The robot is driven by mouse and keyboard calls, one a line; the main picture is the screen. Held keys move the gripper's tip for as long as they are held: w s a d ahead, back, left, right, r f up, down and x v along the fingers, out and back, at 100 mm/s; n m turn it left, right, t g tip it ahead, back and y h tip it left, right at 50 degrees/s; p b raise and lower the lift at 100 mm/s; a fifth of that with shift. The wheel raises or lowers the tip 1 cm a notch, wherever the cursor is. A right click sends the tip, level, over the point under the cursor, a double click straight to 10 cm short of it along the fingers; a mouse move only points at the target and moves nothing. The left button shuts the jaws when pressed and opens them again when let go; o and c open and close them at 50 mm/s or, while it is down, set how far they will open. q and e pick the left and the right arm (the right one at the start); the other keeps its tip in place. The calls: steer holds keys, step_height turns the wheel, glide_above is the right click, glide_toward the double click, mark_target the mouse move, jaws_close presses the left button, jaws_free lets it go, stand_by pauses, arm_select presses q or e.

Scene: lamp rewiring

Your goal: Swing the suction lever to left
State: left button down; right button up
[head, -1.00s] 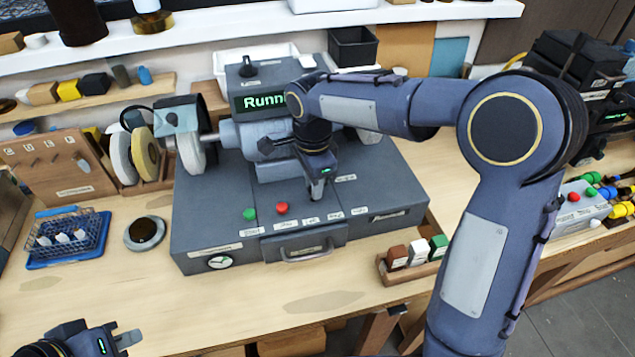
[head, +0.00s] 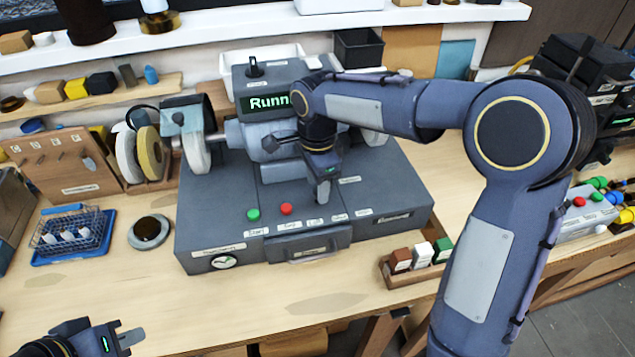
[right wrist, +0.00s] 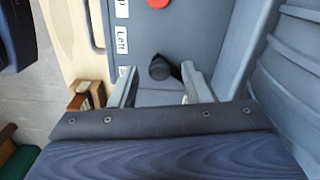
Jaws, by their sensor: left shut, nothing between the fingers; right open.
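The grey machine (head: 360,205) stands on the bench with its display lit "Runn…". My right gripper (head: 322,193) points down over the machine's front panel, right of the red button. In the right wrist view its open fingers (right wrist: 160,88) stand either side of a small black lever (right wrist: 161,69), apparently the suction lever, near a "Left" label (right wrist: 121,41). The lever lies between the fingertips; I cannot tell whether either finger touches it. The gripper hides the lever in the head view. My left gripper (head: 130,338) is shut and empty at the lower left, away from the machine.
A green button (head: 253,214) and a red button (head: 286,209) sit left of my right gripper. Grinding wheels (head: 150,153), a blue tray with a wire basket (head: 70,236) and a round dish (head: 150,231) are left. A small wooden box (head: 400,276) stands at the right front.

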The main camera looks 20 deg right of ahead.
step_height(320, 180, up, 7)
steer(key=shift+r, duration=0.2)
stand_by(0.5)
steer(key=shift+s+d, duration=0.2)
steer(key=shift+d, duration=0.05)
steer(key=s+d+n+t+y, duration=0.25)
steer(key=s+d+n, duration=0.4)
steer(key=s, duration=0.45)
steer(key=s+f+n+t, duration=0.1)
steer(key=s+f+n, duration=0.2)
steer(key=s, duration=0.3)
steer(key=s+f+n+t+y, duration=0.1)
steer(key=s+f+n+t, duration=0.1)
steer(key=s+n, duration=0.3)
steer(key=shift+s+a+f+n, duration=0.35)
steer(key=shift+s+a+f, duration=0.05)
steer(key=shift+s+f, duration=0.1)
